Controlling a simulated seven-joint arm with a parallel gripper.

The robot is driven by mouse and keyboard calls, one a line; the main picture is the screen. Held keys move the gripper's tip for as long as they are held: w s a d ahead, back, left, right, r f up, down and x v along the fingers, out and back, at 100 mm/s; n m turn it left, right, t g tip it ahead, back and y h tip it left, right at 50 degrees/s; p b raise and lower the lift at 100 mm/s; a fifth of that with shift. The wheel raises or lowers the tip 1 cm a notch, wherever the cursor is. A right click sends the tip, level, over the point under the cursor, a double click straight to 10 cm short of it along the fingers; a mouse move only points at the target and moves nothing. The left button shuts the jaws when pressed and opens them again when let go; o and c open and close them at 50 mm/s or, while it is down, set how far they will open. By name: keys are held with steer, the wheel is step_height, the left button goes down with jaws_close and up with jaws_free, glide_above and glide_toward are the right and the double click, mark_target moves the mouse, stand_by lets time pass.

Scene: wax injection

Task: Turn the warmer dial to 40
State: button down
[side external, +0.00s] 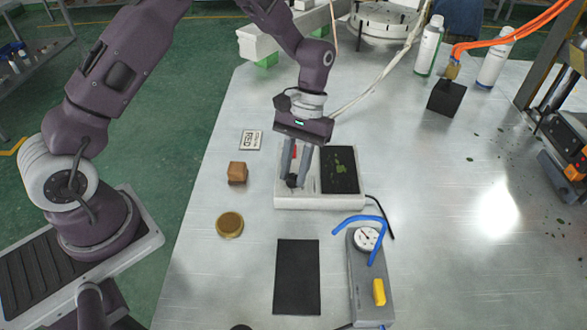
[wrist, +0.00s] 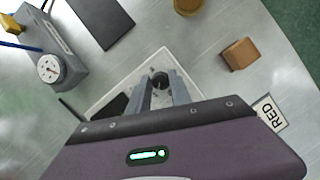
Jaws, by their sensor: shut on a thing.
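The warmer (side external: 322,202) is a white box on the metal table with a dark panel (side external: 340,168) on its right half. Its black dial (side external: 292,181) is on the left part of the top; the dial also shows in the wrist view (wrist: 160,79). My gripper (side external: 295,178) points down over the warmer, and its fingers are shut on the dial, one at each side. The fingers partly cover the dial. The dial's marks and setting are too small to read.
Left of the warmer are a RED card (side external: 251,140), a brown block (side external: 237,173) and a round gold tin (side external: 229,224). In front are a black mat (side external: 297,277) and a grey device with a gauge (side external: 367,239) and blue tube. The table's right middle is clear.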

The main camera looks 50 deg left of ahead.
steer(key=shift+d+m+y, duration=0.1)
steer(key=shift+m+y, duration=0.3)
steer(key=shift+m, duration=0.6)
steer(key=c, duration=1.2)
jaws_free()
steer(key=v, duration=0.7)
steer(key=shift+w, duration=0.1)
steer(key=shift+r, duration=0.1)
